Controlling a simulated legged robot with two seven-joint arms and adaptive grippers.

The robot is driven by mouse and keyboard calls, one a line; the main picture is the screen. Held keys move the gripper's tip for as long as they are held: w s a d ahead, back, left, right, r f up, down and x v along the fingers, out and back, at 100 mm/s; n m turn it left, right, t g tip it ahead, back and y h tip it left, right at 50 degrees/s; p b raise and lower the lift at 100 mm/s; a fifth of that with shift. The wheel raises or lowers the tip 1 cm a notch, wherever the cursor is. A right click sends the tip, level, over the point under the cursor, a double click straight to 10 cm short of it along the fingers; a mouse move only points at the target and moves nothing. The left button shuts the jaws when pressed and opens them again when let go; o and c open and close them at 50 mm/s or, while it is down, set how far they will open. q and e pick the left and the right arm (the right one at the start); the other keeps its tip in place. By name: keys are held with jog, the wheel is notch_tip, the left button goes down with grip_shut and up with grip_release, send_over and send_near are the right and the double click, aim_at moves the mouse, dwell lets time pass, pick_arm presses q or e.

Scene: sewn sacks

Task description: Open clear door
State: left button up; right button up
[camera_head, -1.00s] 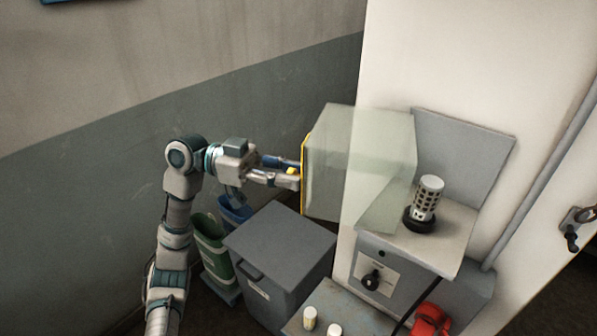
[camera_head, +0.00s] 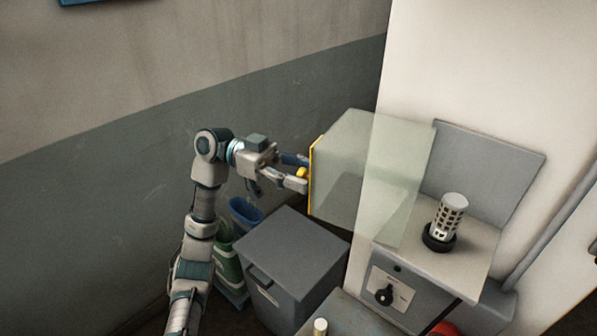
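The clear door (camera_head: 345,185) is a pale see-through, boxlike cover with a yellow left edge (camera_head: 312,178). It juts out left of the grey machine (camera_head: 470,255), over the grey bin. My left gripper (camera_head: 301,172) is at that yellow edge, its two fingers on either side of a small yellow piece. The fingers look spread a little; whether they press on the yellow piece is too small to tell. My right gripper is not in view.
A perforated metal cylinder on a black base (camera_head: 449,222) stands on the machine's shelf. A black knob (camera_head: 384,295) is on the machine's front.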

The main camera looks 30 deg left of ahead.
pick_arm(q)
jog(key=shift+w+d+r, duration=0.1)
jog(key=a, duration=1.2)
jog(key=shift+w, duration=0.1)
dwell(0.3)
